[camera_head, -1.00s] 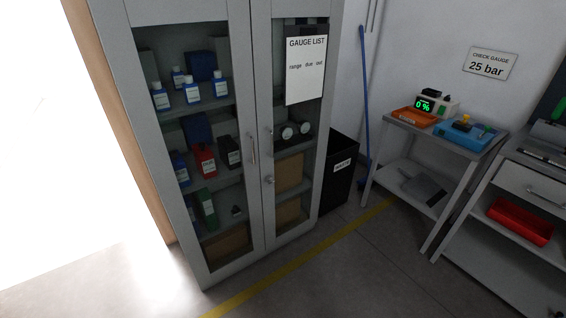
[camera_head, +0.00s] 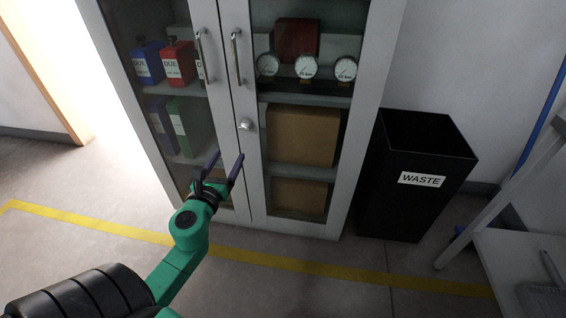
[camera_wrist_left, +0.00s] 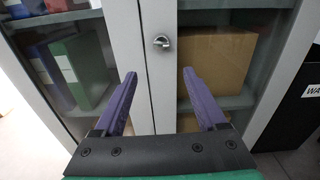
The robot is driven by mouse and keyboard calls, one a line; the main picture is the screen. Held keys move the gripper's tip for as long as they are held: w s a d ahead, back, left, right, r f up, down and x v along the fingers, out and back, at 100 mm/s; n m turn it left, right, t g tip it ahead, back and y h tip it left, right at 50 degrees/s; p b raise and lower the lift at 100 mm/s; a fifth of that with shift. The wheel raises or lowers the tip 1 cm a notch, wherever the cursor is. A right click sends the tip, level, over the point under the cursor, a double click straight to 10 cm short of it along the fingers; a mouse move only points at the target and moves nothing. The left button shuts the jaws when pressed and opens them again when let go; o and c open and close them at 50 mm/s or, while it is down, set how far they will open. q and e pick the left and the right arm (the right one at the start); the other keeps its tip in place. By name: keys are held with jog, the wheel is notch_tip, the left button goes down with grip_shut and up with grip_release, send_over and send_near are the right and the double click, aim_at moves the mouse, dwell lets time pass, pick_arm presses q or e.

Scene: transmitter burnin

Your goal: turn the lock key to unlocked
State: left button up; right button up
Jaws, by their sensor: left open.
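The lock key (camera_head: 246,124) is a small silver knob on the right door of the grey cabinet, below that door's handle. It also shows in the left wrist view (camera_wrist_left: 161,42), just beyond and above the fingertips. My left gripper (camera_head: 226,157) has purple fingers and is open and empty. It is in front of the cabinet doors, a little below and left of the lock key, not touching it. In the left wrist view the two fingers (camera_wrist_left: 158,74) are spread wide with the door seam between them. My right gripper is not in view.
The cabinet (camera_head: 379,70) has glass doors with two vertical handles, the left (camera_head: 203,55) and the right (camera_head: 236,55). Both doors are shut. A black waste bin (camera_head: 415,170) stands close on the right. A yellow floor line (camera_head: 320,266) runs in front. The floor before the doors is clear.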

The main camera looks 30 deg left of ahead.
aim_at(243, 128)
pick_arm(q)
jog(key=x, duration=0.9)
jog(key=r+x, duration=0.1)
jog(key=x, duration=0.4)
jog(key=shift+w, duration=0.25)
grip_shut()
